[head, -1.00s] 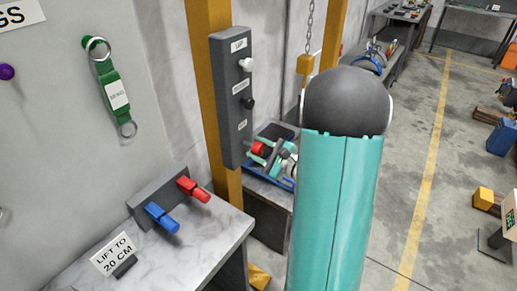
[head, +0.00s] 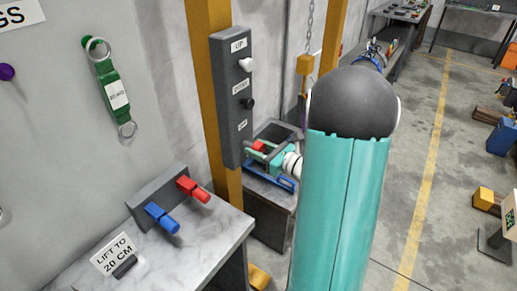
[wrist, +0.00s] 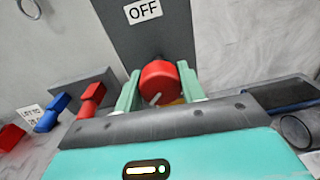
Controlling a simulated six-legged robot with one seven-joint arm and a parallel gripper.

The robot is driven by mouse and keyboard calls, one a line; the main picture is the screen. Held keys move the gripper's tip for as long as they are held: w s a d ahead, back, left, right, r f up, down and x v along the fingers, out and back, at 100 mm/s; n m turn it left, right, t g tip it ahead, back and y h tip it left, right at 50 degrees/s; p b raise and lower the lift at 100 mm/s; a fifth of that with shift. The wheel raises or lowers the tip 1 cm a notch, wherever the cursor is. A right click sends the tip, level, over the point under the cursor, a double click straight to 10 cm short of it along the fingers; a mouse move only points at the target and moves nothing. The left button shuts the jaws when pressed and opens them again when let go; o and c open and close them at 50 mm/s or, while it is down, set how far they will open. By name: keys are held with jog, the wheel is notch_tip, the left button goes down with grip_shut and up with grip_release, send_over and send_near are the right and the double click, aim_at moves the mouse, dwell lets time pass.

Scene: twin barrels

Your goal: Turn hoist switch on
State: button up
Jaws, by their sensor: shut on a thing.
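A tall dark grey control panel (head: 226,85) is fixed to a yellow post. It has a white button (head: 246,65) by the UP label, a black button (head: 247,103) lower down, and a label near its bottom that reads OFF in the wrist view (wrist: 143,11). A red rotary switch (wrist: 160,76) with a white pointer mark is below the OFF label; its red also shows in the head view (head: 258,146). My gripper (head: 262,153) is shut on this switch, one teal finger on each side in the wrist view (wrist: 161,92). The pointer is slanted.
A marble-topped bench (head: 185,240) is at the lower left, with a grey block (head: 158,192) bearing a blue handle (head: 162,217) and a red handle (head: 193,189). A dark box (head: 268,212) stands below my gripper. A chain (head: 309,28) hangs behind.

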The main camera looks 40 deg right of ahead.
jog(key=m, duration=0.4)
jog(key=shift+m, duration=2.1)
jog(key=o, duration=1)
jog(key=shift+w, duration=0.1)
jog(key=shift+c, duration=0.2)
jog(key=v, duration=1.4)
